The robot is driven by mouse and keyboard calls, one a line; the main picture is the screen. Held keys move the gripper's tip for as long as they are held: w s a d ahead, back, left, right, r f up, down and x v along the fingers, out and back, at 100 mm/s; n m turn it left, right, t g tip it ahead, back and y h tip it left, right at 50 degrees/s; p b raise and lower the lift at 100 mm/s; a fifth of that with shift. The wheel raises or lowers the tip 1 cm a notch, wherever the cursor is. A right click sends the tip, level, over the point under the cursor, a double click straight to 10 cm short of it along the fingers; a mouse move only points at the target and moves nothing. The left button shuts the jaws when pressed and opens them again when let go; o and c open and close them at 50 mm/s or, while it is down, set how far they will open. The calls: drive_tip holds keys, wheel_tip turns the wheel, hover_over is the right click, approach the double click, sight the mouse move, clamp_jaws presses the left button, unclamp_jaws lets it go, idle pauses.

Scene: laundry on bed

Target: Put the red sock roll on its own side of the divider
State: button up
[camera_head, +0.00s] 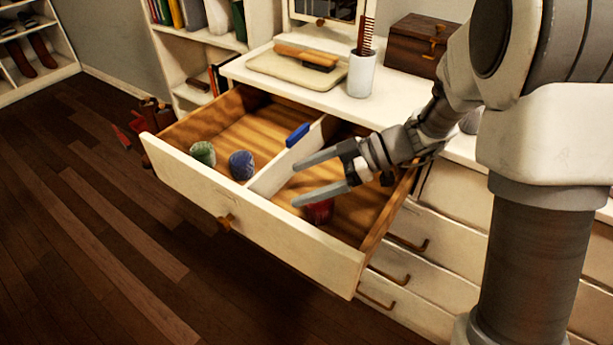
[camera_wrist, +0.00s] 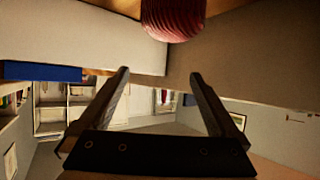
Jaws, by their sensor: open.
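The red sock roll (camera_head: 319,211) lies in the right compartment of the open drawer (camera_head: 235,222), near its front wall. My gripper's lower finger partly hides it. The white divider (camera_head: 268,178) runs front to back, with a blue piece (camera_head: 297,134) on its top edge. A green sock roll (camera_head: 203,153) and a blue sock roll (camera_head: 241,165) lie in the left compartment. My gripper (camera_head: 296,186) is open and empty over the right compartment, fingers pointing left. In the wrist view, the red sock roll (camera_wrist: 173,16) shows at the top edge, beyond the open fingers (camera_wrist: 160,78).
On the dresser top stand a tray with brushes (camera_head: 298,68), a white cup with a comb (camera_head: 361,74) and a brown wooden box (camera_head: 417,44). Closed drawers (camera_head: 410,270) lie below right. The back of the left compartment (camera_head: 240,121) is clear.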

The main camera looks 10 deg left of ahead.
drive_tip(key=shift+r+p, duration=0.55)
drive_tip(key=shift+r, duration=0.05)
drive_tip(key=f+p+v, duration=0.1)
drive_tip(key=v, duration=1.1)
drive_tip(key=s+d+r+m+t+h, duration=0.3)
drive_tip(key=s+d+m+h, duration=0.3)
drive_tip(key=s+m, duration=0.2)
drive_tip(key=s+d+r+m+t+h, duration=0.4)
drive_tip(key=s+d+m+t+h, duration=0.1)
drive_tip(key=m, duration=0.7)
drive_tip(key=shift+s+d+r+h, duration=0.35)
drive_tip(key=shift+s+d+h, duration=0.15)
drive_tip(key=shift+s+d, duration=0.85)
drive_tip(key=shift+s+a+r, duration=0.1)
drive_tip(key=shift+a, duration=0.1)
